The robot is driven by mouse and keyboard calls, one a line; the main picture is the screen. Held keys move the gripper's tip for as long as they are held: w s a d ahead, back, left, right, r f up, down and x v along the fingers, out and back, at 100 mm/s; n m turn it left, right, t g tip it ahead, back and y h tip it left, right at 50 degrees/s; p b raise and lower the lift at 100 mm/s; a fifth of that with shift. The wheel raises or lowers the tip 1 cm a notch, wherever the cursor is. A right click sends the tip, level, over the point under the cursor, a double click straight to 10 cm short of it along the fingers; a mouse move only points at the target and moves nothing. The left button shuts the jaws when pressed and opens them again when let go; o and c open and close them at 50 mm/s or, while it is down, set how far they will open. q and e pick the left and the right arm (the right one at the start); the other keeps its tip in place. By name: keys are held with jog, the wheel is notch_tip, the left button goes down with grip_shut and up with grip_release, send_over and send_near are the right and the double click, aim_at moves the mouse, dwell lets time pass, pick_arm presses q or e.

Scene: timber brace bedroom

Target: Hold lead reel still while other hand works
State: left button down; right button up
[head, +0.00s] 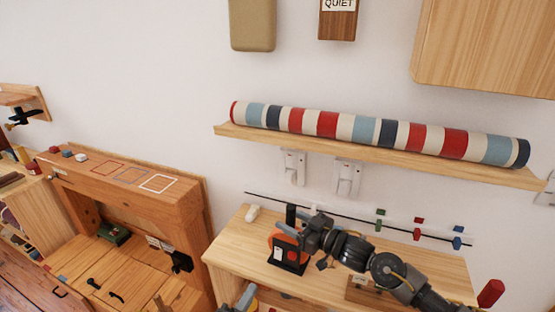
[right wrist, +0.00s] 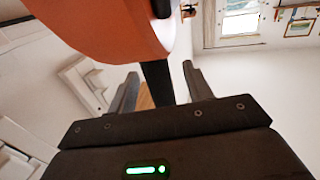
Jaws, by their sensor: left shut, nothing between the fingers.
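The lead reel (head: 287,252), orange with a black stand, is on the wooden desk below the shelf. My right gripper (head: 296,222) is at the reel's upper part. In the right wrist view the orange drum (right wrist: 105,25) fills the upper left. A black bar of the reel (right wrist: 157,82) shows between the fingers of my right gripper (right wrist: 160,72), with gaps on both sides, so the gripper looks open around it. Contact cannot be made out. My left gripper (head: 247,294) is shut and empty at the bottom edge, below the reel and apart from it.
The desk (head: 235,250) carries a white object (head: 252,212) left of the reel and a small wooden block (head: 362,290) on the right. A thin rail (head: 345,215) with coloured clips runs behind. A shelf (head: 400,158) with a striped roll (head: 375,132) hangs above.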

jog(key=v, duration=1.2)
